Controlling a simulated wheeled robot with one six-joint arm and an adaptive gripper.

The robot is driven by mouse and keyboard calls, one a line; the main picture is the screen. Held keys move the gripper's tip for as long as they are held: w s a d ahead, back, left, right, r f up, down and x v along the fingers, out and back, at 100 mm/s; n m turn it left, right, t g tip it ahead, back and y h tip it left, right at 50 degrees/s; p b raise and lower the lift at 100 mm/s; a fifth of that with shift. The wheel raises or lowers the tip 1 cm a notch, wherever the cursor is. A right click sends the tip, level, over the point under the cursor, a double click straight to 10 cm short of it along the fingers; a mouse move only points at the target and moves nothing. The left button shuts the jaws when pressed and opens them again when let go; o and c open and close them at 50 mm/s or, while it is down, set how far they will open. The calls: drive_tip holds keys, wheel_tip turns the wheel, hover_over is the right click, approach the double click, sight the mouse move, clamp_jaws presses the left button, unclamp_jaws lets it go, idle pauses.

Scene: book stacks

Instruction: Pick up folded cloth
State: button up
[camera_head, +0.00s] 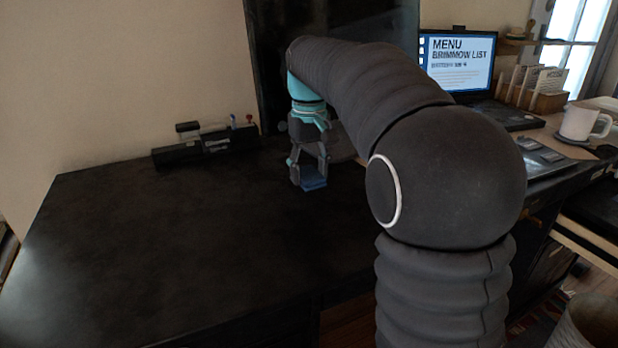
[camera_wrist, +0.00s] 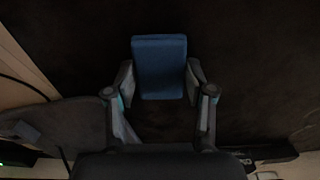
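A folded blue cloth (camera_wrist: 160,68) shows as a compact, upright-looking rectangle in the upper middle of the wrist view. My gripper (camera_wrist: 160,72) has one finger on each side of it, with the fingertips at or very near its left and right edges. I cannot tell whether they press on it. In the head view, the cloth (camera_head: 314,184) is a small blue patch at the lower end of my gripper (camera_head: 309,180), partly hidden by the fingers. Whether it rests on the dark desk (camera_head: 190,240) or hangs just above is unclear.
A dark desk organizer (camera_head: 205,145) stands at the desk's back edge. A laptop (camera_head: 460,65), a wooden card rack (camera_head: 535,88) and a white mug (camera_head: 584,124) are at the right. The desk's left and front are bare.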

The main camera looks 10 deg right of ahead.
sight(309, 173)
drive_tip(key=shift+c, duration=0.8)
drive_tip(key=shift+r, duration=0.1)
drive_tip(key=shift+r, duration=0.55)
wheel_tip(309, 173, up, 3)
drive_tip(key=shift+f+p, duration=0.1)
drive_tip(key=shift+p, duration=0.35)
drive_tip(key=s+d+r, duration=0.6)
drive_tip(key=d+r, duration=0.1)
drive_tip(key=d, duration=0.2)
drive_tip(key=shift+s+d, duration=0.3)
drive_tip(key=shift+o, duration=1.3)
drive_tip(key=c, duration=0.3)
